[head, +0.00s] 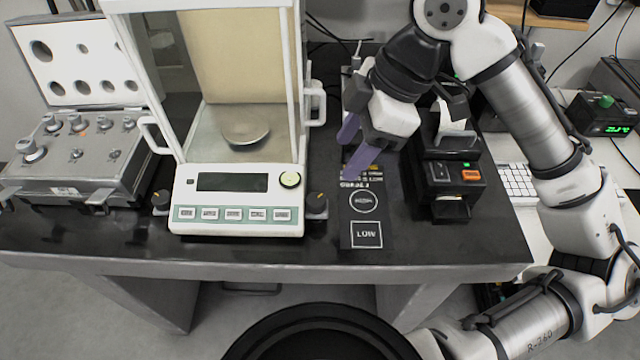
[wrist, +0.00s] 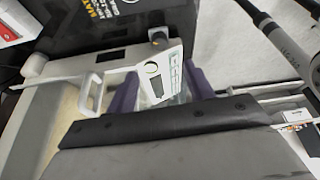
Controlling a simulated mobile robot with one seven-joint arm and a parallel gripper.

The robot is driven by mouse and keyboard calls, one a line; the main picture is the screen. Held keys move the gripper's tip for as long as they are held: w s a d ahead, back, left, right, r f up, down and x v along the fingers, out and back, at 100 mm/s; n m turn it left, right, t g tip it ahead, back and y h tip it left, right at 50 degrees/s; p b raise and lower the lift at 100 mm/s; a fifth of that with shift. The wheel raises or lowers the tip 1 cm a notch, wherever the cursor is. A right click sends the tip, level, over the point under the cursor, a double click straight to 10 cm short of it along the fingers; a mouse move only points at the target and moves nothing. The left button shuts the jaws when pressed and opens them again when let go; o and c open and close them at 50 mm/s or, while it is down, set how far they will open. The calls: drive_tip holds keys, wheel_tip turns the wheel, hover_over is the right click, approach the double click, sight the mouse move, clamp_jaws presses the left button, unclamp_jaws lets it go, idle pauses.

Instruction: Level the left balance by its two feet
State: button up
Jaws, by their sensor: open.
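The white balance (head: 238,219) stands on the dark table in the head view, with a tall glass draft shield, a round pan and a dark, blank display. Its two dark foot knobs sit at its front corners, the left foot (head: 161,201) and the right foot (head: 317,203). A round yellow-green level vial (head: 290,180) is on its front panel; the bubble's place is too small to tell. My gripper (head: 353,149), with purple fingers, is open and empty, above and right of the balance. In the wrist view, the balance (wrist: 170,72) and one foot (wrist: 157,38) show beyond the fingers.
A dark mat (head: 364,224) marked LOW lies right of the balance. A small black device (head: 447,178) with an orange button stands beyond it. A grey weight case (head: 75,165) with an open lid is at the left. The front table strip is clear.

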sight(316, 199)
drive_tip(key=x, duration=1.2)
